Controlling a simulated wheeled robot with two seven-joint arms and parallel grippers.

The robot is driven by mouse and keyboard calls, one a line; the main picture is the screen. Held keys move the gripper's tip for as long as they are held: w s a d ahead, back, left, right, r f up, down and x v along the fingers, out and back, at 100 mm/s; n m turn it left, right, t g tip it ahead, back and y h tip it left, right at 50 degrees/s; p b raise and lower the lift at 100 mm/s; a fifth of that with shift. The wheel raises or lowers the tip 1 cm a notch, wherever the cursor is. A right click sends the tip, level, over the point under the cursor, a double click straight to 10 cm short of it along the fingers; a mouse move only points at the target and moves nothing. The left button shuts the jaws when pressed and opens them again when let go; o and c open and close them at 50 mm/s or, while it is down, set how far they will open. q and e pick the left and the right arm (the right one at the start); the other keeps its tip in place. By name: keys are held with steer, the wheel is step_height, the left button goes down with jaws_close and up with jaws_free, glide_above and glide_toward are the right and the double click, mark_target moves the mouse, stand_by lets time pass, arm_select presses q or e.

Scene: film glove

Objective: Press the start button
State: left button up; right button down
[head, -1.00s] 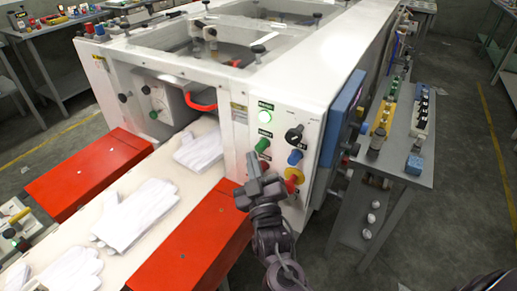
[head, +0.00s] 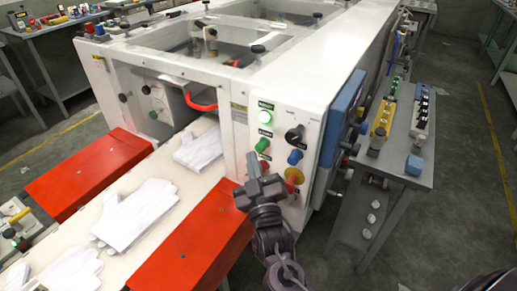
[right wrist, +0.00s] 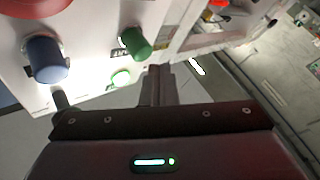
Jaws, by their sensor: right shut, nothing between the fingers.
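The green start button (head: 262,145) sits on the white control panel (head: 284,120) of the glove machine, beside its label and under a lit green lamp (head: 265,117). In the right wrist view the green button (right wrist: 137,42) stands out from the panel at upper centre. My right gripper (head: 252,157) is shut and empty, its fingertips just below the button in the head view. In the right wrist view the closed fingers (right wrist: 158,78) point toward the panel, and a gap shows between them and the button. My left gripper is not in view.
A black knob (head: 294,134), a blue knob (head: 295,157) and a red button on yellow (head: 294,175) are close by on the panel. A red cover (head: 190,245) and a belt with white gloves (head: 137,212) lie left. A grey side table (head: 400,165) stands right.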

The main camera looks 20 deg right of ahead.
steer(key=shift+d, duration=0.1)
stand_by(0.4)
steer(key=shift+w+d, duration=0.25)
steer(key=shift+w+d+p, duration=0.3)
steer(key=shift+d, duration=0.05)
stand_by(0.7)
stand_by(0.4)
steer(key=shift+s+a+p, duration=0.3)
steer(key=shift+s+a, duration=0.25)
steer(key=shift+a, duration=0.15)
steer(key=s+a, duration=0.1)
steer(key=a, duration=0.1)
steer(key=s+a+p, duration=0.1)
steer(key=s+a, duration=0.1)
